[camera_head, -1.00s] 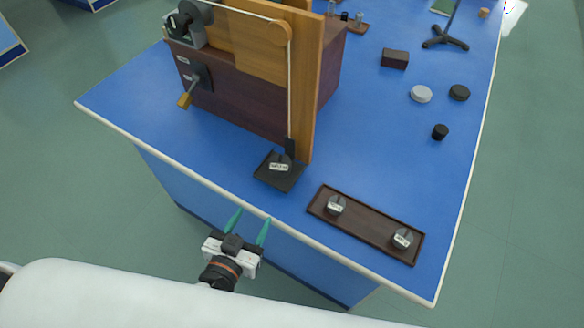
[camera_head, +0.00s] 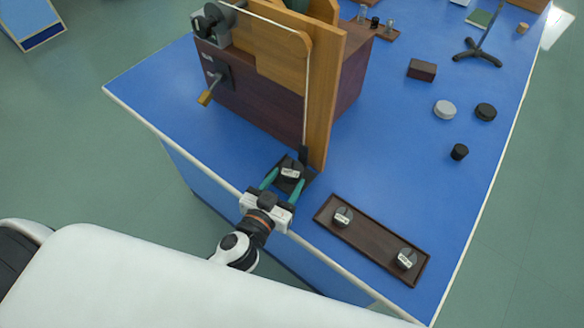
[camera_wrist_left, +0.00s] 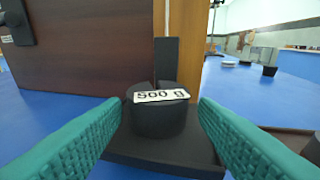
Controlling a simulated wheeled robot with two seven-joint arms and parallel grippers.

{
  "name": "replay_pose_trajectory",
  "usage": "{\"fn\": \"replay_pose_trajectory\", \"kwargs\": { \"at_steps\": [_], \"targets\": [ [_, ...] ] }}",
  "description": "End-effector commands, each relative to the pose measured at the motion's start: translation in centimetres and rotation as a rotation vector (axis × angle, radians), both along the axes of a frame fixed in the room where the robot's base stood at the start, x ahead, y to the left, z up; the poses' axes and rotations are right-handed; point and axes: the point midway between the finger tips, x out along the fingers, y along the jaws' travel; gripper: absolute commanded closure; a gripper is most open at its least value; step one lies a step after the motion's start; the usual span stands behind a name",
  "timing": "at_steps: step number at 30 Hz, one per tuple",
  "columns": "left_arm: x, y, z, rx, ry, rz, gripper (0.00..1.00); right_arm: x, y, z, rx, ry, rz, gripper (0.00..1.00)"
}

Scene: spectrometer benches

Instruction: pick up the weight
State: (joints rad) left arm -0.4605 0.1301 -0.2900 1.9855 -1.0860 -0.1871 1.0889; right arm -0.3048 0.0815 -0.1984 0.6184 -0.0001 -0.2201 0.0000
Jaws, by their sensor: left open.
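A dark slotted weight (camera_head: 291,168) labelled "500 g" stands upright on a black square tray (camera_head: 310,176) at the foot of the wooden post. In the left wrist view the weight (camera_wrist_left: 158,115) sits in the middle, between the teal fingers and a little beyond their tips. My left gripper (camera_head: 282,187) is open, its fingers reaching over the near edge of the tray on either side of the weight. I cannot tell whether a finger touches it. My right gripper is not in view.
The wooden apparatus (camera_head: 260,90) rises behind the weight. Clear blue bench top (camera_head: 400,170) lies to the right.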

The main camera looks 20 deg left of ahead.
Motion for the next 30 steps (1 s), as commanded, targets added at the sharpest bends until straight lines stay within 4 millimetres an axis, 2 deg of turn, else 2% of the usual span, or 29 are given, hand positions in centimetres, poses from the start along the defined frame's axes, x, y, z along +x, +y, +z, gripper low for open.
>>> {"fn": "replay_pose_trajectory", "kwargs": {
  "at_steps": [3,8,17,26,30],
  "targets": [
    [2.0,-0.2,0.1,0.003,-0.002,0.0,0.46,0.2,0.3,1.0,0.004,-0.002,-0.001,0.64],
    [3.8,-0.5,-0.4,0.003,-0.002,0.0,0.46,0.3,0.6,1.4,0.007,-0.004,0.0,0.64],
    [4.1,-0.5,-0.6,0.001,-0.001,0.0,0.46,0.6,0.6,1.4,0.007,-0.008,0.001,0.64],
    [4.2,-0.5,-0.4,0.0,-0.004,-0.001,0.95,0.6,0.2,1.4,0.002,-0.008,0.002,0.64],
    [4.2,-0.5,-0.4,0.0,-0.004,-0.001,0.97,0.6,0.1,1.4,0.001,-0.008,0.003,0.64]
  ]
}}
